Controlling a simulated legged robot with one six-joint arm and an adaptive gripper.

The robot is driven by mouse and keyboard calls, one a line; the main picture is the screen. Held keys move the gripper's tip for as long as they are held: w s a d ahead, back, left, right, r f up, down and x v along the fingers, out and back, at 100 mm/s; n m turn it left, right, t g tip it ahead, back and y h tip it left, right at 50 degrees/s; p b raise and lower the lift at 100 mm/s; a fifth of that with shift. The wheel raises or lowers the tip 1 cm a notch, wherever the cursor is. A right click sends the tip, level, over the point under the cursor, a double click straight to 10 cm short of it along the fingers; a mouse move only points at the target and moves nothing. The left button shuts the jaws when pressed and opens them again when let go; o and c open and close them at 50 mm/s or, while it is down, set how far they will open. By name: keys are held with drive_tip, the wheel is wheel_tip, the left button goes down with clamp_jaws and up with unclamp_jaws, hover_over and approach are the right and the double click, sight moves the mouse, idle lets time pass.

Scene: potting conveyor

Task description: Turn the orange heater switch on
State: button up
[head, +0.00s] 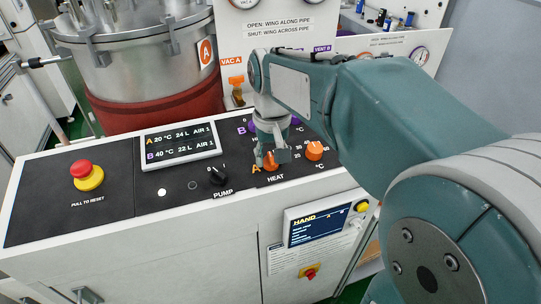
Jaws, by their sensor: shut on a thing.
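The orange heater switch (270,163) is on the black control panel, in the row marked A above the word HEAT. Only a small part of it shows. My gripper (271,156) points down from above and is shut on the switch. Its fingers hide most of the switch, so I cannot tell which position it is turned to. An orange dial (315,150) with temperature marks sits to the right of my gripper, apart from it.
Left of my gripper are a black pump knob (216,176), a display (181,145) and a red and yellow stop button (87,175). A purple control (252,127) is partly hidden behind my gripper. A steel vessel (140,60) and an orange valve handle (236,80) stand behind the panel.

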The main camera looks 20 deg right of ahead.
drive_tip(key=m, duration=0.4)
drive_tip(key=shift+f+m+y, duration=0.1)
drive_tip(key=shift+m+y, duration=0.2)
idle(0.3)
drive_tip(key=o, duration=1.2)
drive_tip(key=shift+c, duration=0.2)
wheel_tip(320, 180, up, 12)
drive_tip(key=shift+s+d, duration=0.15)
drive_tip(key=shift+d, duration=0.25)
drive_tip(key=shift+s+f, duration=0.1)
